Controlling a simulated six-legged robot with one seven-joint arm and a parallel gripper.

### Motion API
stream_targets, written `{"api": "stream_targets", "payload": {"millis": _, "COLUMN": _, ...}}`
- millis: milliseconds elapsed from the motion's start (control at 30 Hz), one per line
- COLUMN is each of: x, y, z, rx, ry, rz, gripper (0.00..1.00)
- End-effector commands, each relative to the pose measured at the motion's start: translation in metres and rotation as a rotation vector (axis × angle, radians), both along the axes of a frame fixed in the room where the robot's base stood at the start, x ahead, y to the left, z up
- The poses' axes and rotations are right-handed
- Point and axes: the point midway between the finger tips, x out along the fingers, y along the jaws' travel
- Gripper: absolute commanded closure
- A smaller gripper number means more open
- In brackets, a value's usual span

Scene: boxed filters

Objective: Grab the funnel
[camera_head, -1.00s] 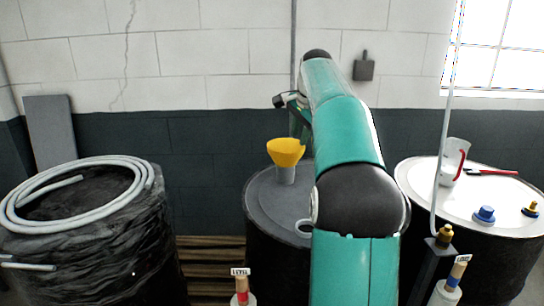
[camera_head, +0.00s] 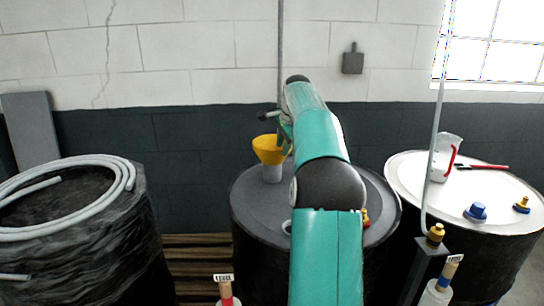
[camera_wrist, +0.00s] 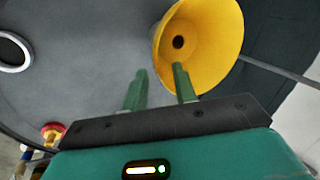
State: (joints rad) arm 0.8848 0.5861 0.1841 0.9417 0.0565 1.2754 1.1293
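The yellow funnel (camera_head: 268,149) stands upright in a grey neck on top of the dark middle drum (camera_head: 250,205). In the wrist view the funnel (camera_wrist: 215,50) is at the upper right, with its wide mouth and dark central hole showing. My gripper (camera_wrist: 160,76) has its two green fingers apart with nothing between them. The right finger overlaps the funnel's lower rim in that view; I cannot tell if it touches. In the head view my gripper (camera_head: 286,135) is just right of the funnel, partly hidden by my arm.
A black-wrapped drum with a coiled grey hose (camera_head: 120,190) stands at left. A white-topped drum (camera_head: 410,168) at right holds a white jug (camera_head: 444,158), a red-handled brush (camera_head: 482,167) and a blue cap (camera_head: 476,212). A thin vertical pipe (camera_head: 281,50) rises behind the funnel.

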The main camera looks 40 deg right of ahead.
Motion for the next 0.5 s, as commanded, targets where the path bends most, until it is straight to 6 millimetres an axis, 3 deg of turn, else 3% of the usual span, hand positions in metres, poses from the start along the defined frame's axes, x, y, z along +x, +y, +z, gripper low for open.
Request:
{"api": "stream_targets", "payload": {"millis": 233, "x": 0.01, "y": -0.001, "z": -0.019, "rx": 0.003, "ry": 0.001, "rz": 0.004, "gripper": 0.72}}
{"api": "stream_targets", "payload": {"millis": 500, "x": 0.026, "y": -0.004, "z": -0.054, "rx": 0.002, "ry": 0.001, "rz": 0.007, "gripper": 0.72}}
